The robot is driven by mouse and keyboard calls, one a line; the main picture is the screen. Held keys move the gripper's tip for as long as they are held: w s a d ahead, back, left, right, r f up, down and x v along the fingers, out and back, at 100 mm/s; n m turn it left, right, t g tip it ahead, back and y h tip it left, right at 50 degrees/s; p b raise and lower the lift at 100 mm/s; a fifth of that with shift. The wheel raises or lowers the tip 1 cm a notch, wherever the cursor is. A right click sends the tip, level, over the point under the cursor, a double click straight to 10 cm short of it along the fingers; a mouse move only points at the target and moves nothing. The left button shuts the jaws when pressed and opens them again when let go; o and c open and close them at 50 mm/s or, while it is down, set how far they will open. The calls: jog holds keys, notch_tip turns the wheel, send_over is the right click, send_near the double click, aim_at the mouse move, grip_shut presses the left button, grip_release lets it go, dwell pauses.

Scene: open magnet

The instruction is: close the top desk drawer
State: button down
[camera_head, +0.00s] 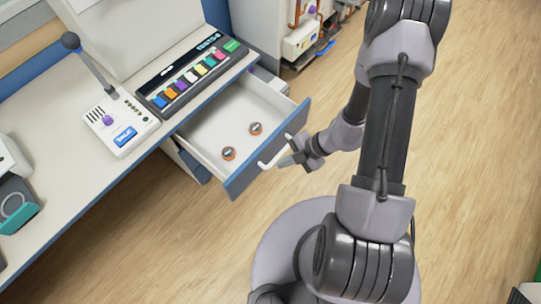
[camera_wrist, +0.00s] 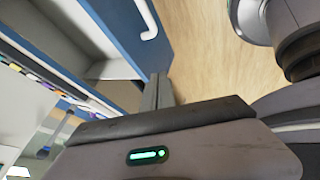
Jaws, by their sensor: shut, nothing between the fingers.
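The top desk drawer (camera_head: 225,122) stands pulled out from under the desk, with a white inside and a blue front panel (camera_head: 246,170). Two small orange-rimmed round items lie in it. A white bar handle (camera_head: 274,153) sits on the blue front and also shows in the wrist view (camera_wrist: 149,22). My gripper (camera_head: 287,161) is shut and empty, just outside the drawer front, close beside the handle. I cannot tell whether it touches. In the wrist view its fingers (camera_wrist: 160,88) point toward the blue front.
A white cabinet with pipes (camera_head: 265,25) stands behind. The wooden floor (camera_head: 170,250) in front is clear.

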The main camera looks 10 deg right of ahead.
aim_at(250, 167)
jog(key=shift+w+a+f+b, duration=0.8)
jog(key=shift+a+f, duration=0.35)
jog(key=shift+a, duration=0.1)
jog(key=shift+w+a+f+b, duration=0.8)
jog(key=shift+a+f, duration=0.35)
jog(key=shift+a, duration=0.1)
jog(key=shift+w+a+f+b, duration=0.8)
jog(key=shift+a+f, duration=0.35)
jog(key=shift+a, duration=0.1)
